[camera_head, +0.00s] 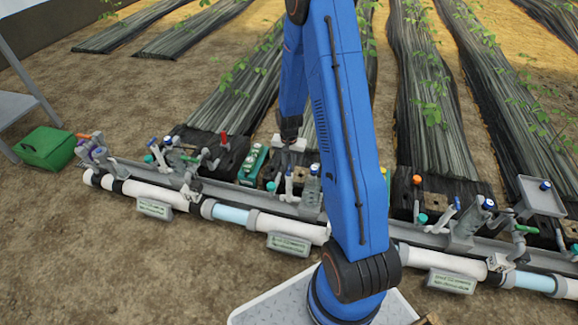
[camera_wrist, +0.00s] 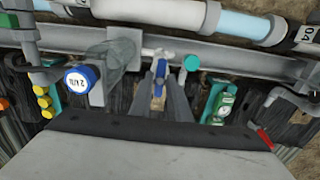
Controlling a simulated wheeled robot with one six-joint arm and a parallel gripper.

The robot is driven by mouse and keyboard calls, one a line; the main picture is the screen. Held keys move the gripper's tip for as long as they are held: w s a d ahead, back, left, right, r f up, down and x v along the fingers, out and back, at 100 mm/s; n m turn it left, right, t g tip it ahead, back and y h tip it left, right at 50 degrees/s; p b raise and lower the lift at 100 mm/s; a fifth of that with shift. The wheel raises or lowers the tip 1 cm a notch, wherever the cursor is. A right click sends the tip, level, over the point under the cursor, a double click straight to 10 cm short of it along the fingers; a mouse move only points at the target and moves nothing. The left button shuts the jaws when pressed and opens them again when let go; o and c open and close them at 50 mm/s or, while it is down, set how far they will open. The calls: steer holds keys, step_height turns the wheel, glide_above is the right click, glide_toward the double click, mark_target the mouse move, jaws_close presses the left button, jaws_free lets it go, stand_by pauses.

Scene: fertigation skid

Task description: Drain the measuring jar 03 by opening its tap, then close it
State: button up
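A small tap with a blue handle (camera_wrist: 160,69) sits on the grey rail in the wrist view. It also shows in the head view (camera_head: 289,174). A clear grey measuring jar (camera_wrist: 121,50) is left of it in the wrist view and right of it in the head view (camera_head: 312,186). I cannot read a number 03 on it. My gripper (camera_wrist: 167,84) points at the tap handle, its grey fingers apart, with the handle at or between the tips. I cannot tell whether they touch it. In the head view my gripper (camera_head: 290,145) is above and behind the tap.
A blue-capped part (camera_wrist: 82,78) and a teal knob (camera_wrist: 191,62) flank the tap. A green box (camera_wrist: 222,104) stands close by. White pipe (camera_head: 300,230) runs along the front. Similar tap stations sit left and right. A green case (camera_head: 46,147) lies far left.

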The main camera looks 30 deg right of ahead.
steer(key=shift+o, duration=0.9)
step_height(320, 180, up, 17)
steer(key=shift+r, duration=0.2)
stand_by(0.3)
